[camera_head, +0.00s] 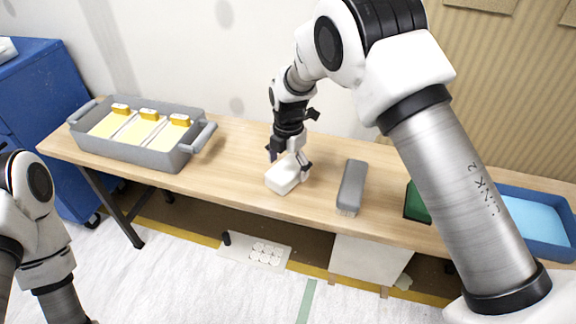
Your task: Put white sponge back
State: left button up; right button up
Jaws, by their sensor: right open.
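The white sponge (283,178) lies on the wooden table (235,165), near the middle of its length. My right gripper (288,161) is directly over the sponge, pointing down. Its fingers are open, one on the far left side and one at the right side of the sponge. Whether the fingers touch the sponge cannot be told. My left arm shows at the lower left, but its gripper is out of view.
A grey tray (150,155) with yellow-handled pieces stands on the left. A grey brush (351,186) lies right of the sponge. A green object (416,204), partly hidden by my arm, and a blue tray (556,247) are further right. A blue cabinet (45,85) stands far left.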

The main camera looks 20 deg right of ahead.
aim_at(288, 166)
notch_tip(288, 166, up, 12)
jog(key=p, duration=0.3)
